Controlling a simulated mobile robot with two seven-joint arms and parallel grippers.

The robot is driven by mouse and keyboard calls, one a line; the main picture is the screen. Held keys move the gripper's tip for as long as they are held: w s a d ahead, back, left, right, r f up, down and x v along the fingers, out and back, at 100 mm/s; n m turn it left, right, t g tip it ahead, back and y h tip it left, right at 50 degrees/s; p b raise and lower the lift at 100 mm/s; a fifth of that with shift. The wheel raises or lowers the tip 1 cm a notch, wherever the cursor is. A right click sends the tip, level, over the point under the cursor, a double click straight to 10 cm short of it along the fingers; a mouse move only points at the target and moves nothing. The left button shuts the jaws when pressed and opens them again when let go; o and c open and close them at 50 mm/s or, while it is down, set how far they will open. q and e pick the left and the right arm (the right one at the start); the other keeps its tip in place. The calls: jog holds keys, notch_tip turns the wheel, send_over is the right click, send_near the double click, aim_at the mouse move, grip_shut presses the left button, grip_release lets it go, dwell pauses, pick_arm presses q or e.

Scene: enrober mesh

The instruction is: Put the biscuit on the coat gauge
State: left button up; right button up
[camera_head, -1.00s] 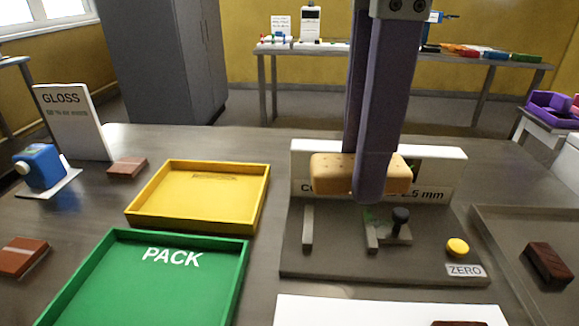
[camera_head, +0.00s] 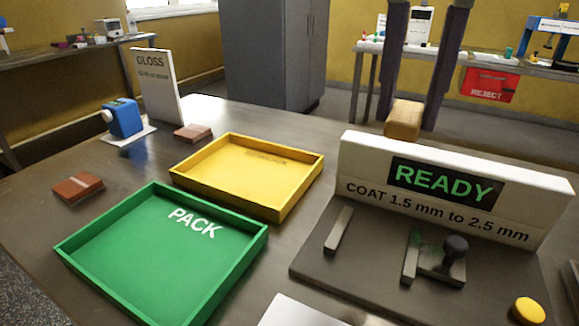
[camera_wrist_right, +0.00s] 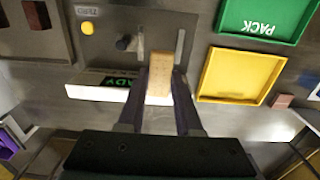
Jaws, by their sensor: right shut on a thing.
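The tan biscuit (camera_head: 404,120) is held between the two purple fingers of my right gripper (camera_head: 420,110). In the head view it shows above the top edge of the gauge's sign, which hides its lower part. In the right wrist view the biscuit (camera_wrist_right: 159,80) sits between the fingertips (camera_wrist_right: 160,88), overlapping the sign. The coat gauge (camera_head: 335,270) is a dark plate with upright bars, a black knob (camera_head: 455,248) and a white sign reading READY (camera_head: 450,185). Nothing lies between its bars. My left gripper is out of view.
A green PACK tray (camera_head: 130,292) and a yellow tray (camera_head: 275,208) stand left of the gauge. A yellow button (camera_head: 528,310) is at its front right. A GLOSS board (camera_head: 157,85), a blue device (camera_head: 123,117) and brown bars (camera_head: 78,188) are farther left.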

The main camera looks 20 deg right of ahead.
aim_at(408, 111)
notch_tip(408, 111, down, 16)
jog(key=shift+r+b, duration=0.15)
jog(key=shift+b, duration=0.2)
jog(key=o, duration=0.7)
notch_tip(408, 111, up, 12)
jog(key=shift+r+p, duration=0.15)
jog(key=shift+p, duration=0.3)
